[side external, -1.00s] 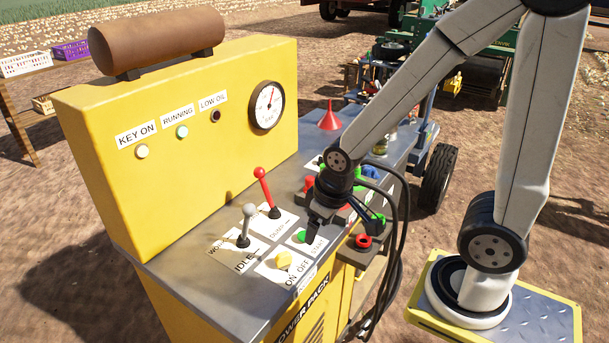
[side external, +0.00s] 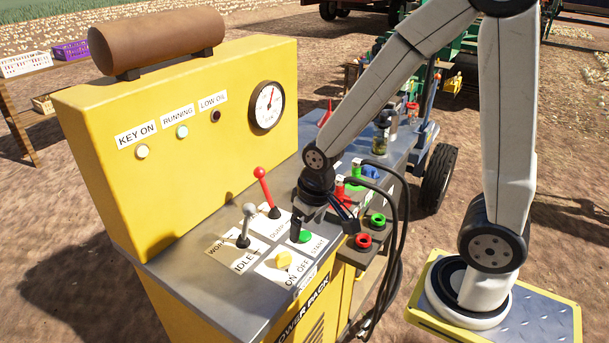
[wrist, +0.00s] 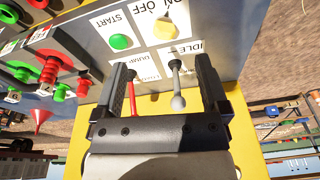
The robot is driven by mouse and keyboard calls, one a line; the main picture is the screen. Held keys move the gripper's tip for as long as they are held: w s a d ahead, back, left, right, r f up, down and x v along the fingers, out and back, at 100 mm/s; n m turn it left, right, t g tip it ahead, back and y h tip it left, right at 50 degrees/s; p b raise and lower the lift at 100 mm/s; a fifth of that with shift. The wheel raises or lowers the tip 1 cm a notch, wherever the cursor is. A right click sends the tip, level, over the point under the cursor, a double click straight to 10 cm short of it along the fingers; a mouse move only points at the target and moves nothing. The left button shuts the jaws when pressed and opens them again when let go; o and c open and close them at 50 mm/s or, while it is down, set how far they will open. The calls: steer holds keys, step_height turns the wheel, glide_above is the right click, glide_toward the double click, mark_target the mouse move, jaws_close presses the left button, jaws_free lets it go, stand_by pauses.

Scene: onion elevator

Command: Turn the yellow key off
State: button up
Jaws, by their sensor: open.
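The yellow key (side external: 283,259) sits on a white plate marked ON and OFF at the front of the grey panel top. It also shows in the wrist view (wrist: 164,27), at the top and beyond my fingertips. I cannot tell clearly which mark it points to. My gripper (side external: 323,228) is open and empty, above the panel behind and to the right of the key, apart from it. In the wrist view my gripper (wrist: 163,66) has its fingers spread, with the red and grey levers seen between them.
The green START button (side external: 305,237) is close to my gripper. The red lever (side external: 266,190) and grey lever (side external: 247,225) stand up from the panel left of it. Red and green hose couplings (side external: 377,219) and black hoses (side external: 402,240) are at right. Free space lies above the key.

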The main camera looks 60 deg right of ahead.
mark_target(283, 254)
steer(key=w+f+m+g, duration=0.1)
steer(key=w+f+m, duration=0.1)
steer(key=w+f, duration=0.1)
steer(key=w+f+m+g, duration=0.1)
steer(key=w+f+m, duration=0.1)
steer(key=w+f, duration=0.1)
steer(key=shift+w+d+f, duration=0.2)
steer(key=shift+w+f, duration=0.15)
steer(key=shift+w, duration=0.25)
steer(key=shift+f, duration=0.1)
steer(key=shift+f, duration=3.8)
jaws_close()
